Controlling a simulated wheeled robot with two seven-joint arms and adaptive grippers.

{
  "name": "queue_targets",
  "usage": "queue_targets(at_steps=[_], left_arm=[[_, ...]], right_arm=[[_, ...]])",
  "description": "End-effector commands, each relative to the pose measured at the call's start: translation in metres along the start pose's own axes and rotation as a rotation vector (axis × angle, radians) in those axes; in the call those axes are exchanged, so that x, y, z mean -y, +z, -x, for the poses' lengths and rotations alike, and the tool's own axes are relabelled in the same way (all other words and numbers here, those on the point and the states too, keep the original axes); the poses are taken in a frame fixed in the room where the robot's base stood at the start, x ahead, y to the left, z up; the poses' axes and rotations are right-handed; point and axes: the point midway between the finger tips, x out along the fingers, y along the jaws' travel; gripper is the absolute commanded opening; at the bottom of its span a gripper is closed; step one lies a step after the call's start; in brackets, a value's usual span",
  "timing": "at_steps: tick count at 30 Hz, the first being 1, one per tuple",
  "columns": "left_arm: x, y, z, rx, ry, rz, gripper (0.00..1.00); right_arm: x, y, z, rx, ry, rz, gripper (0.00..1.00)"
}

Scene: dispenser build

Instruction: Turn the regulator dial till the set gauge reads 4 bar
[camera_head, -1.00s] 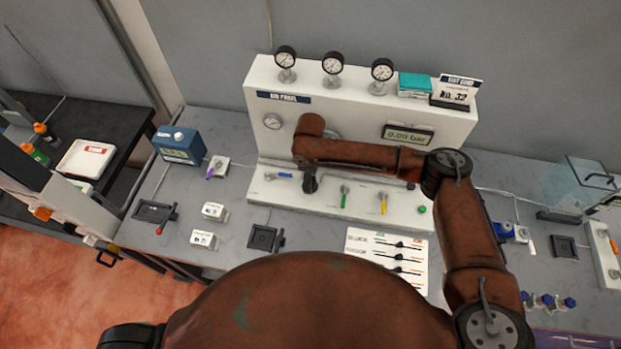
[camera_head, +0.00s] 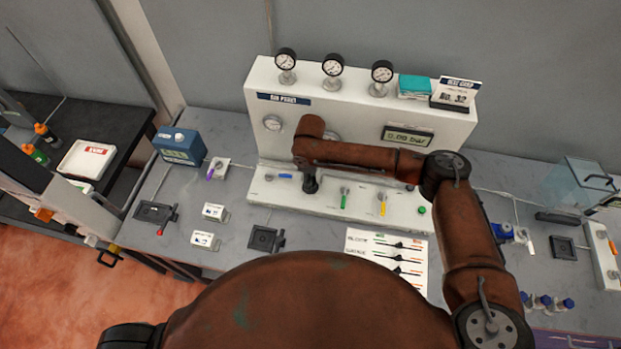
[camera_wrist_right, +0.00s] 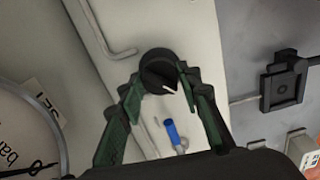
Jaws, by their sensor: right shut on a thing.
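The regulator dial (camera_wrist_right: 158,72) is a black round knob with a white pointer line, seen in the right wrist view. My right gripper (camera_wrist_right: 160,84) has its green-padded fingers on either side of the dial and is shut on it. In the head view my right arm reaches across the panel, and the gripper (camera_head: 310,184) shows only in part there. Part of a gauge marked "SET" and "bar" (camera_wrist_right: 22,140) shows at the wrist view's lower left. The digital display (camera_head: 408,135) reads 0.00 bar. My left gripper is not in view.
Three gauges (camera_head: 333,68) stand on top of the white panel (camera_head: 350,107). Blue, green (camera_head: 344,200) and yellow (camera_head: 382,203) levers line its base. A blue-handled lever (camera_wrist_right: 172,132) lies close to my right fingers. A card (camera_head: 388,262) lies in front.

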Motion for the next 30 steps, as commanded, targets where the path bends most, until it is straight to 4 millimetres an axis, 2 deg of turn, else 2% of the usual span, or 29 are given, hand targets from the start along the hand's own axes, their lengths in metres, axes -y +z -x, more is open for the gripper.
queue_targets(at_steps=[8, 18, 30], left_arm=[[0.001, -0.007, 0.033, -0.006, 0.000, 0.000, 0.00], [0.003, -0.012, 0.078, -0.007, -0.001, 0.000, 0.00], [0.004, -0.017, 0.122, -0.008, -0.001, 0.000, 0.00]], right_arm=[[0.003, 0.000, 0.003, 0.001, -0.007, -0.181, 0.08], [0.004, 0.000, 0.003, 0.003, -0.008, -0.500, 0.08], [0.004, 0.000, 0.002, 0.004, -0.008, -0.881, 0.08]])
